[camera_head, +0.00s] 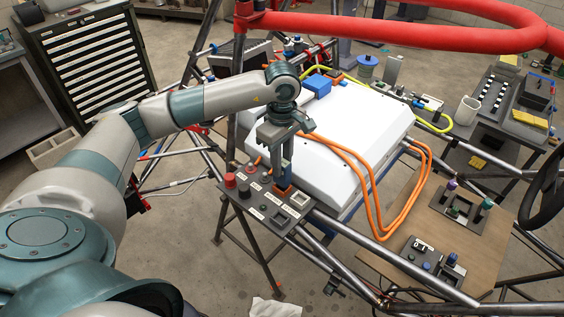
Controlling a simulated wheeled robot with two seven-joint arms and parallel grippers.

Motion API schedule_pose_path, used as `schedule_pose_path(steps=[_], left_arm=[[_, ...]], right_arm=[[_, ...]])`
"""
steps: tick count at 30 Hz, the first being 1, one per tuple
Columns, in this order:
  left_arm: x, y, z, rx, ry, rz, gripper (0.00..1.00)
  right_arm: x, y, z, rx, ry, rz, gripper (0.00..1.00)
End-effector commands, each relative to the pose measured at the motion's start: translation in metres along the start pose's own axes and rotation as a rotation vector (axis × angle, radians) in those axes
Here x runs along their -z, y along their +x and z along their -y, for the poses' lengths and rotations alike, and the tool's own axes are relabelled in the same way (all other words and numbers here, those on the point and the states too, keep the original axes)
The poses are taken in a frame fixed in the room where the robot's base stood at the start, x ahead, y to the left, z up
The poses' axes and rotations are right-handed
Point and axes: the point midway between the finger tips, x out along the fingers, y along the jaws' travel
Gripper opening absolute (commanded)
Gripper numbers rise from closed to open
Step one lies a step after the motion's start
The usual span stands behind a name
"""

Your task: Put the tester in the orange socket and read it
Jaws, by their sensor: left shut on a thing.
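My left gripper (279,158) points down over the grey socket panel (240,203) in the middle of the view. It is shut on a slim blue-grey upright thing, which looks like the tester (287,172). The lower end of the tester is at the orange socket (284,191) on the panel. I cannot tell whether it is seated in the socket or just above it. Its display cannot be made out. My right gripper is not in view.
A red knob (230,180) stands at the panel's left. A large white box (345,135) with orange cables (372,185) lies behind it. Red tubing (390,30) crosses the top. A wooden board (450,235) carries small devices at the right.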

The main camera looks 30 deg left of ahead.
Motion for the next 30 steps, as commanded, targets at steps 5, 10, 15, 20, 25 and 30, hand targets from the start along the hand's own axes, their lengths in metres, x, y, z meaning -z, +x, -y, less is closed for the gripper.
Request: schedule_pose_path(steps=[5,10,15,20,25,30], left_arm=[[0.0000,-0.0004,-0.0003,-0.001,0.000,0.000,0.00],[0.0000,0.0002,-0.0004,-0.001,0.000,0.000,0.00],[0.0000,0.0007,-0.0005,-0.002,0.000,0.000,0.00],[0.0000,0.0001,-0.0006,-0.002,0.000,0.000,0.00],[-0.0001,-0.0006,-0.0005,-0.002,0.000,0.000,0.00],[-0.0001,-0.0006,-0.0004,-0.001,0.000,0.000,0.00]], right_arm=[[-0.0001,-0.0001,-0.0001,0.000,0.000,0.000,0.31],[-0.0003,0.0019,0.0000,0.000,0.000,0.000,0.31],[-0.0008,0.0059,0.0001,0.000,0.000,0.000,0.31],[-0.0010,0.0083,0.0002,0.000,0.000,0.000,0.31],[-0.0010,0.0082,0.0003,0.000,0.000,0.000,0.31],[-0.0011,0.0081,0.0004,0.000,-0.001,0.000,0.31]])
